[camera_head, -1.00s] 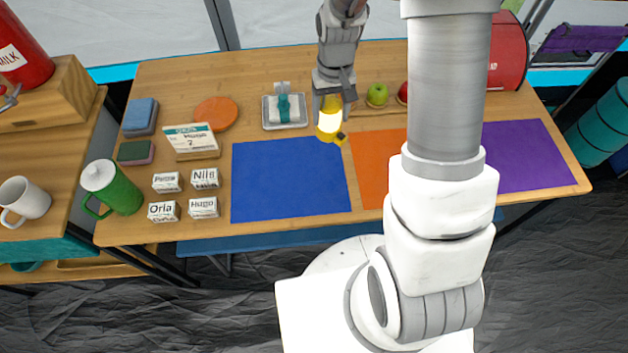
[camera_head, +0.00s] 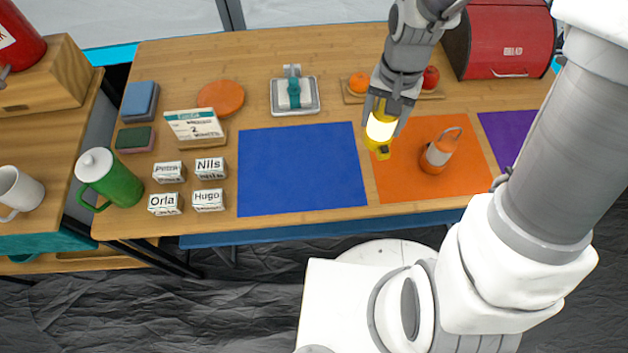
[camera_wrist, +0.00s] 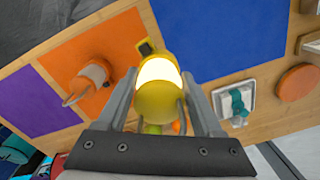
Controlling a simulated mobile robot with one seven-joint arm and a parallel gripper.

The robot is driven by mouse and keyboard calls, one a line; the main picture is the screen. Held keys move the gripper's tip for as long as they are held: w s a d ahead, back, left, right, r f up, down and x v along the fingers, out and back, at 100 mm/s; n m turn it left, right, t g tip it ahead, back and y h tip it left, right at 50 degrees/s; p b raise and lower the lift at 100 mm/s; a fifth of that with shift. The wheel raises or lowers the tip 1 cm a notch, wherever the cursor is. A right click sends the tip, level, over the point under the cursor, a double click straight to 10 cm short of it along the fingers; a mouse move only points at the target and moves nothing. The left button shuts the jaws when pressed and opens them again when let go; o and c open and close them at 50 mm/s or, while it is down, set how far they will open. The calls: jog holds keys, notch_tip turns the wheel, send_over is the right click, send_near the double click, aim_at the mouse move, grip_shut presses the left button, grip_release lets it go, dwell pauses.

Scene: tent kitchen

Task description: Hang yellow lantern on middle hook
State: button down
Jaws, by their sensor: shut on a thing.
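My gripper (camera_head: 388,107) is shut on the yellow lantern (camera_head: 381,126), which glows white in its middle. It holds the lantern over the left part of the orange mat in the head view; whether the lantern touches the mat I cannot tell. In the wrist view the lantern (camera_wrist: 160,90) sits between the two fingers of my gripper (camera_wrist: 165,100). An orange lantern (camera_head: 438,155) with a thin handle stands on the orange mat, right of the yellow one. No hooks show in either view.
A blue mat (camera_head: 300,170) lies left, an orange mat (camera_head: 420,189) in the middle, a purple mat (camera_head: 502,135) right. A red bread box (camera_head: 508,40) and a board with fruit (camera_head: 432,93) stand behind. Small name blocks (camera_head: 210,168) and a green pitcher (camera_head: 122,185) are left.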

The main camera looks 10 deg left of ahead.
jog(key=s, duration=0.1)
jog(key=s+a+m+b, duration=0.1)
jog(key=s, duration=0.1)
jog(key=s+a+m, duration=0.1)
jog(key=s, duration=0.1)
jog(key=shift+s+a+f+b, duration=0.1)
jog(key=shift+a+f+b, duration=0.05)
jog(key=shift+f+b, duration=0.15)
jog(key=shift+f, duration=0.1)
jog(key=shift+a+f+b, duration=0.6)
jog(key=shift+a+f, duration=1.15)
jog(key=shift+a, duration=0.2)
jog(key=shift+a+f+b, duration=0.6)
jog(key=shift+a+f, duration=1.15)
jog(key=shift+a, duration=0.2)
jog(key=shift+a+f+b, duration=0.6)
jog(key=shift+a+f, duration=1.15)
jog(key=shift+a, duration=0.2)
jog(key=shift+f+b, duration=0.3)
jog(key=shift+c, duration=0.2)
grip_release()
jog(key=shift+r, duration=0.1)
